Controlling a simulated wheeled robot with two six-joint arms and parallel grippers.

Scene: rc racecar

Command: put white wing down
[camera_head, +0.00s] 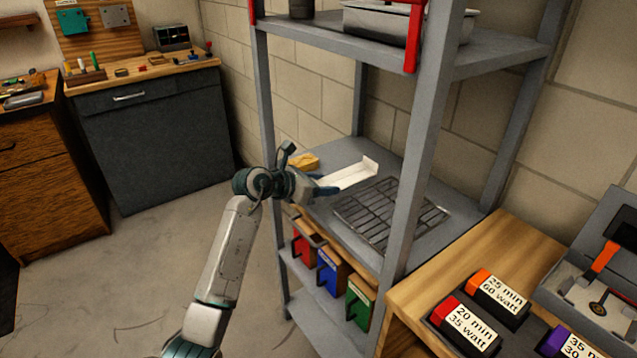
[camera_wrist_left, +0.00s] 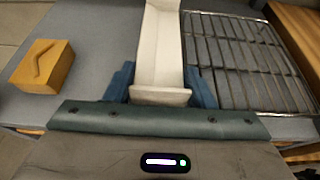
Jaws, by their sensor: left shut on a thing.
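The white wing (camera_head: 350,173) is a long pale piece with an upright end plate, just above or on the middle shelf (camera_head: 374,150) of the grey rack. My left gripper (camera_head: 325,187) is shut on the near end of the wing. In the left wrist view the wing (camera_wrist_left: 161,50) runs away from me between the two blue fingers of the gripper (camera_wrist_left: 160,85). I cannot tell whether the wing touches the shelf. My right gripper is not in view.
A wire grid (camera_head: 390,215) lies on the shelf right of the wing. A yellow block (camera_head: 303,162) with a wing-shaped groove sits to the left. Rack posts (camera_head: 425,150) stand close by. Coloured bins (camera_head: 330,270) are below. A wooden table (camera_head: 440,290) holds labelled boxes at right.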

